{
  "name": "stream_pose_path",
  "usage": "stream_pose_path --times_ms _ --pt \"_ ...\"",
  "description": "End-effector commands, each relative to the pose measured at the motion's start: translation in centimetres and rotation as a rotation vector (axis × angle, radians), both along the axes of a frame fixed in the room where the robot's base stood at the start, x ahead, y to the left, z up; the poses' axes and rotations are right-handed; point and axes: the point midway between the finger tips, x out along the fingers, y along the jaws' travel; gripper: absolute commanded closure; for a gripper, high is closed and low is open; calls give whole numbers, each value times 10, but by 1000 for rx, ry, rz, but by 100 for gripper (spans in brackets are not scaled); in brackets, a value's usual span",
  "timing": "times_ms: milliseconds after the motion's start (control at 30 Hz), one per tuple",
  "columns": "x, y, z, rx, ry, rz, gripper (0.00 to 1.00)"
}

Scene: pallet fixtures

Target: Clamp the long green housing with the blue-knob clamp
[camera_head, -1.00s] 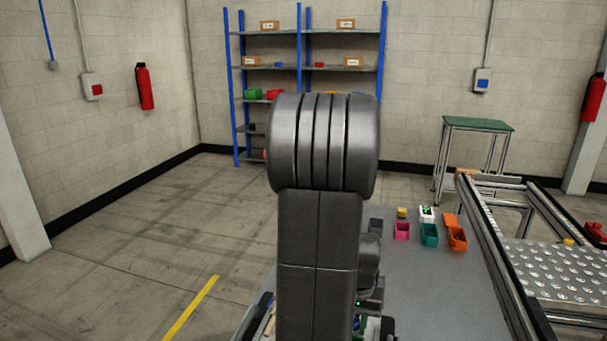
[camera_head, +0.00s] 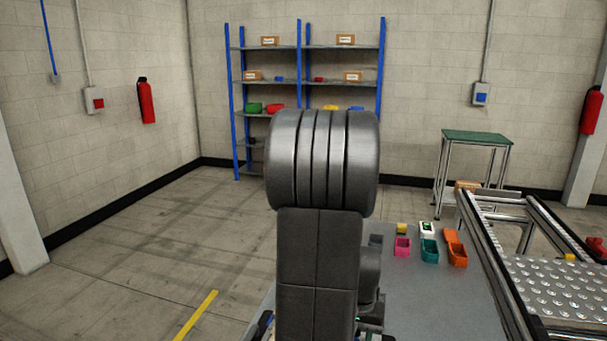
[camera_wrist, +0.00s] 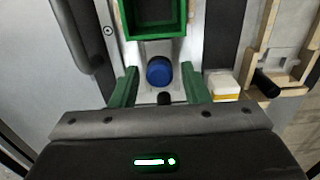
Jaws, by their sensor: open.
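In the wrist view, the blue knob (camera_wrist: 159,70) of the clamp sits between the two green fingers of my gripper (camera_wrist: 158,72). The fingers are open, with a gap on each side of the knob. Part of a green, open, box-like housing (camera_wrist: 152,36) shows just beyond the knob at the top edge. Its far end is out of frame, so I cannot tell its length. The knob stands on a pale fixture strip. In the head view, my arm hides the gripper and most of the work area.
In the wrist view, a white and yellow block (camera_wrist: 222,86) and a wooden fixture (camera_wrist: 285,70) lie to the right. A black handle-like bar (camera_wrist: 82,35) is at the left.

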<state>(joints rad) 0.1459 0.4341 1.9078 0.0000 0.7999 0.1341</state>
Motion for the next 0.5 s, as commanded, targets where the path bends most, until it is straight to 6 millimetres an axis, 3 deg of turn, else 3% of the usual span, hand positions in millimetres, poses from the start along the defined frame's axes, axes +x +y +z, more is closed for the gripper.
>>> stream_pose_path --times_ms 500 --pt "0 0 46 0 -1 0 58"
